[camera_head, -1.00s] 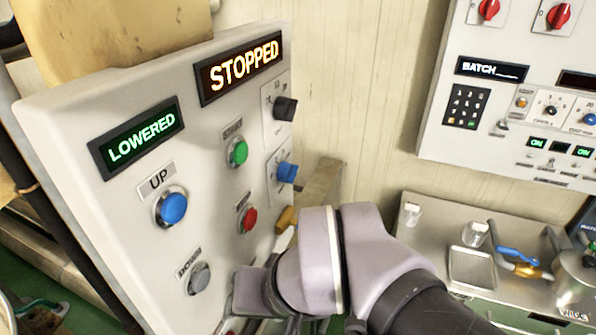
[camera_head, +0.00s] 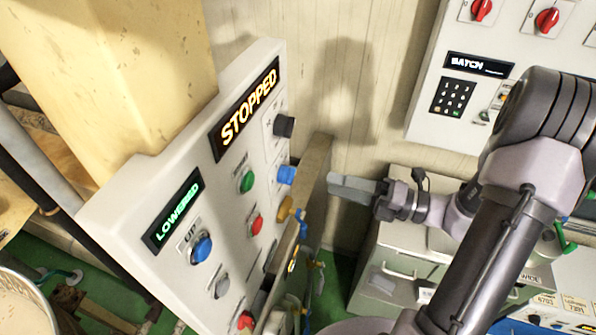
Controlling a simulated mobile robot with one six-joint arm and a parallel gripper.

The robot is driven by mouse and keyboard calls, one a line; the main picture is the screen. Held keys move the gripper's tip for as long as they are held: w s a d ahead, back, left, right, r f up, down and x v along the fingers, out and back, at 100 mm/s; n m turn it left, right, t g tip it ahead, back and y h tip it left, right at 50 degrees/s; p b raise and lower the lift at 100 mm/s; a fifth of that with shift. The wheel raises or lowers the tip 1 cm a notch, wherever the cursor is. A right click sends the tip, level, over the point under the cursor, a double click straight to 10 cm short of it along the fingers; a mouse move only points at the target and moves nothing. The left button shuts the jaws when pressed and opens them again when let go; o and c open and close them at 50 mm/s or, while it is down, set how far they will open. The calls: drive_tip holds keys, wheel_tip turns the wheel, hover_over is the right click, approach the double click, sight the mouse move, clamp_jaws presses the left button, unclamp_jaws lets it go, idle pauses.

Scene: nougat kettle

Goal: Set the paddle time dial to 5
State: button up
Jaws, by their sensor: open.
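The control panel (camera_head: 130,205) stands at left, seen at a steep angle. On its right side are a black knob (camera_head: 284,126), a blue knob (camera_head: 286,175) and a yellow knob (camera_head: 285,208), one below another. Their labels and scales are too small to read, so I cannot tell which is the paddle time dial or its setting. My gripper (camera_head: 342,186) is open, seen edge-on, apart from the panel. In the picture it lies right of the blue knob, with its fingers pointing left.
The panel's displays read STOPPED (camera_head: 246,108) and LOWERED (camera_head: 174,212). A green button (camera_head: 246,181), a red button (camera_head: 256,224) and a blue UP button (camera_head: 201,247) sit left of the knobs. A second panel (camera_head: 425,70) hangs on the wall at right.

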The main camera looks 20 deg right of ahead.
sight(294, 175)
drive_tip(key=x, duration=1)
clamp_jaws()
drive_tip(key=shift+b, duration=0.3)
drive_tip(key=shift+n, duration=0.3)
drive_tip(key=shift+s+r+n+b, duration=0.1)
drive_tip(key=shift+n+b, duration=1)
drive_tip(key=shift+n, duration=0.9)
drive_tip(key=shift+s+n+b, duration=0.1)
drive_tip(key=shift+n+b, duration=0.95)
drive_tip(key=shift+n, duration=1.25)
